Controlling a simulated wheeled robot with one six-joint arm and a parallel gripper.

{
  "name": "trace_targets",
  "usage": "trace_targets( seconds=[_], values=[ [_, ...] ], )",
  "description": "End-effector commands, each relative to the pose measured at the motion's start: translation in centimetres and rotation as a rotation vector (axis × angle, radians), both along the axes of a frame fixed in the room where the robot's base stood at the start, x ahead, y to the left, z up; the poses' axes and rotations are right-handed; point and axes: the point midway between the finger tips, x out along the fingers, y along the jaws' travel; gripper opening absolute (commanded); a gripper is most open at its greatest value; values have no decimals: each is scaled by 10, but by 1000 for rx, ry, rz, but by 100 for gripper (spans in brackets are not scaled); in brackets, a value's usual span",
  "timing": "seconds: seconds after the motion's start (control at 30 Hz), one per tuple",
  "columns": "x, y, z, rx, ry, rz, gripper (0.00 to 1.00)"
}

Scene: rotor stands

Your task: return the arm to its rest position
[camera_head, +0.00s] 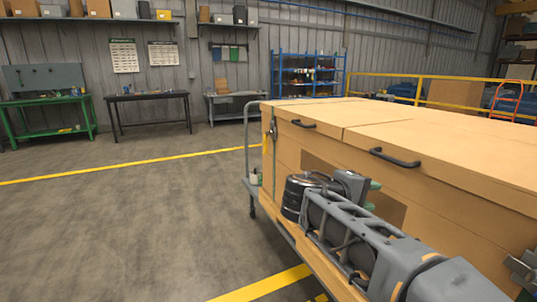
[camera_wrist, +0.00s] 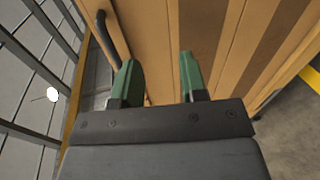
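My arm reaches in from the lower right of the head view, low along the near side of a large wooden crate. My gripper (camera_head: 372,196) is at the end of it, partly hidden behind my own wrist, with green fingertips toward the crate side. In the wrist view my gripper (camera_wrist: 159,78) shows two green fingers standing apart with nothing between them. The crate's plank side (camera_wrist: 165,30) fills the background beyond the fingers. I cannot tell the exact gap between fingertips and crate.
The wooden crate (camera_head: 330,150), with black lid handles, rests on a cart with a grey push handle (camera_head: 246,125). Open concrete floor (camera_head: 130,220) with yellow lines lies to the left. Workbenches (camera_head: 150,97) and blue shelving (camera_head: 305,75) stand along the back wall.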

Motion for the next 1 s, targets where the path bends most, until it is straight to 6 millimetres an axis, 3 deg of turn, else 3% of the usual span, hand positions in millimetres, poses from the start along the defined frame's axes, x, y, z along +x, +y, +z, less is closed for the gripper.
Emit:
trace_targets(
  seconds=[0.03,0.23,0.5,0.73,1.0],
  values=[
    [-11,-7,23,92,38,-5,39],
    [-55,-7,15,493,139,-28,39],
    [-107,26,27,996,121,-102,39],
    [-128,50,42,1262,43,-165,39],
    [-133,59,45,1349,7,-189,39]
  ],
)
